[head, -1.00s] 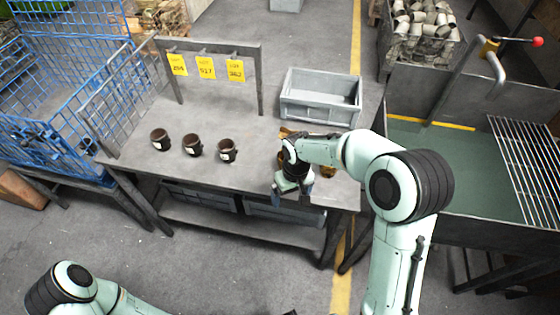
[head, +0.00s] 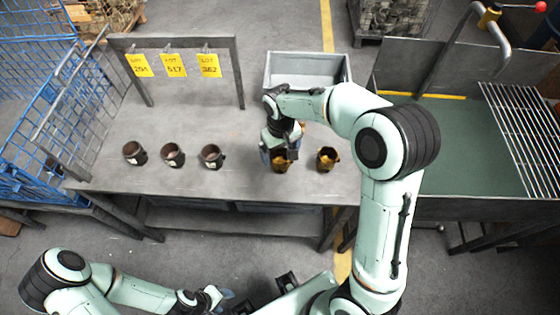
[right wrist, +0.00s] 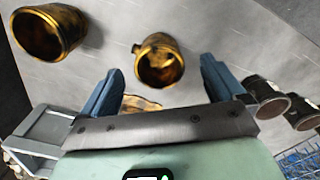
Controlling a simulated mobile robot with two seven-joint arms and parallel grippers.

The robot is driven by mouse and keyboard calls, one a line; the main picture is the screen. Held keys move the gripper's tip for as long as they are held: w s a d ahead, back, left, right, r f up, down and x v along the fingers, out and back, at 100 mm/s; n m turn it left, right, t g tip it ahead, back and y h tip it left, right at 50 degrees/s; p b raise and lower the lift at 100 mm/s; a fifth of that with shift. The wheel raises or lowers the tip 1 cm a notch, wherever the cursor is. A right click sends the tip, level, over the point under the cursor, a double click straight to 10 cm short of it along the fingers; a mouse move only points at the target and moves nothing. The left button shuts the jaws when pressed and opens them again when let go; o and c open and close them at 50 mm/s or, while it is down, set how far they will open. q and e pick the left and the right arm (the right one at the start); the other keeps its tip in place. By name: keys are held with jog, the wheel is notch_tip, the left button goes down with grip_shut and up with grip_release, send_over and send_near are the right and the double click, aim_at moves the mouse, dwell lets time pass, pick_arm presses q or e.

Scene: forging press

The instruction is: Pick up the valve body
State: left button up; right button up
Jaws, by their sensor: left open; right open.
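Brass-coloured valve bodies stand on the grey table. One (head: 280,166) is partly hidden under my right gripper (head: 280,152), and another (head: 327,159) stands just to its right. In the right wrist view, one valve body (right wrist: 158,62) lies ahead between the open fingers, apart from both. Another (right wrist: 48,32) is at the upper left, and a third brass piece (right wrist: 140,103) is mostly hidden behind the gripper. My right gripper is open and empty. My left gripper (head: 215,298) is open, low in front of the table and away from the valve bodies.
Several dark cup-like parts with pale labels, such as this one (head: 211,156), stand in a row to the left. Behind are a rack (head: 240,75) with yellow lot tags and a grey bin (head: 345,70). A blue cage (head: 35,150) is left, a sink (head: 460,140) right.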

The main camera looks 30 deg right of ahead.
aim_at(280, 160)
jog(key=f, duration=0.2)
jog(key=shift+w+f, duration=0.2)
jog(key=shift+f, duration=0.1)
jog(key=f, duration=0.5)
jog(key=shift+w+d, duration=0.1)
jog(key=shift+w, duration=0.1)
jog(key=shift+r, duration=0.15)
jog(key=c, duration=1.4)
jog(key=shift+r, duration=0.1)
